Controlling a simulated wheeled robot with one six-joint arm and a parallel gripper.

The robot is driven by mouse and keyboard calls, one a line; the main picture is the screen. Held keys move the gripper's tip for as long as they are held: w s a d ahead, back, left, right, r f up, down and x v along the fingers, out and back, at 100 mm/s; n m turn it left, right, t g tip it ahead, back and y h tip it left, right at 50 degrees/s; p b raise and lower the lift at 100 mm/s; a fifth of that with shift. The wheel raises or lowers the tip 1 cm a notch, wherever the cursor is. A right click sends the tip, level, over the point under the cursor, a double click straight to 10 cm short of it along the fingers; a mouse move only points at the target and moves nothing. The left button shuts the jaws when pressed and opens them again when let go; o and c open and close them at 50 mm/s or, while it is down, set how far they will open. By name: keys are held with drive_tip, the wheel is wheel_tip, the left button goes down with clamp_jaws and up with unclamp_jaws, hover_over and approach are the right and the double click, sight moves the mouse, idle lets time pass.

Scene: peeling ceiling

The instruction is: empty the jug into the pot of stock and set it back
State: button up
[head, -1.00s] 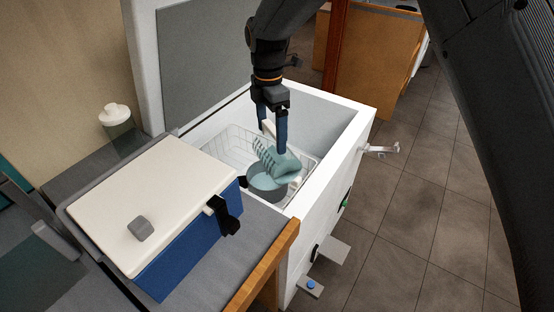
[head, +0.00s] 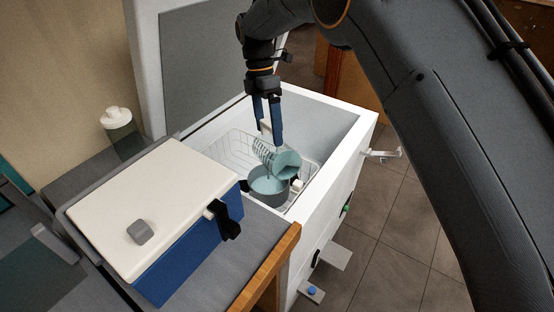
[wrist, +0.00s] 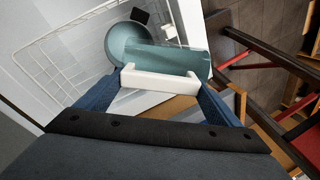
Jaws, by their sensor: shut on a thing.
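The jug (head: 279,158) is grey-green with a ribbed side. It is tipped far over, close to lying flat, above the pot. My gripper (head: 268,138) points down and is shut on the jug's white handle, which shows clearly in the wrist view (wrist: 160,80). The pot (head: 266,199) is grey with dark side handles and holds pale teal liquid. It stands below and slightly left of the jug. In the wrist view the jug (wrist: 182,62) overlaps the pot (wrist: 122,38). I cannot tell whether liquid is running from the jug or how much is in it.
The pot is in a wire basket (head: 237,146) inside a deep white open chest (head: 345,150), whose walls stand close around. A blue cool box with a white lid (head: 150,200) and grey knob sits on the counter at left. A white-capped container (head: 117,122) stands behind it.

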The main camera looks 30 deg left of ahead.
sight(264, 121)
idle(0.3)
drive_tip(key=shift+w+a+f+b, duration=0.15)
drive_tip(key=shift+w+a+b, duration=0.2)
drive_tip(key=shift+b, duration=0.25)
drive_tip(key=w+a+g+h+b, duration=0.1)
drive_tip(key=b, duration=0.2)
drive_tip(key=shift+a+f, duration=0.1)
drive_tip(key=shift+a, duration=0.1)
drive_tip(key=b, duration=0.3)
drive_tip(key=shift+w+a+h, duration=0.1)
drive_tip(key=shift+a+h, duration=0.15)
drive_tip(key=shift+h, duration=0.05)
drive_tip(key=shift+r, duration=0.4)
